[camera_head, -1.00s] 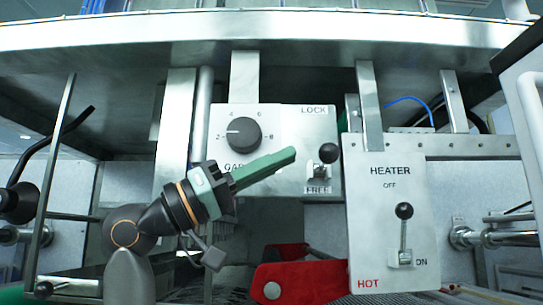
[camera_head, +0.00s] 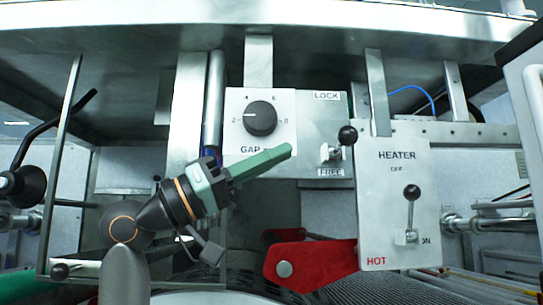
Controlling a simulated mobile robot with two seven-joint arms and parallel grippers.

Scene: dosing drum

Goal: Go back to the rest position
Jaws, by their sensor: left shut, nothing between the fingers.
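My left gripper (camera_head: 262,162) has green fingers, shut and empty. It points up and right, in front of the lower edge of the GAP panel (camera_head: 232,112). The black GAP knob (camera_head: 261,118) sits just above the fingertips. The LOCK/FREE lever (camera_head: 347,136) has a black ball and stands right of the fingertips, apart from them. The HEATER panel (camera_head: 390,220) is further right, its black-knobbed lever (camera_head: 411,192) leaning up from its base near ON. My right gripper is not seen.
A red piece (camera_head: 318,266) with a silver bolt lies below the panels, left of the HEATER panel. A metal beam (camera_head: 300,35) spans the top. A black curved handle (camera_head: 60,145) is at the left. A white curved handle (camera_head: 535,120) stands at the right edge.

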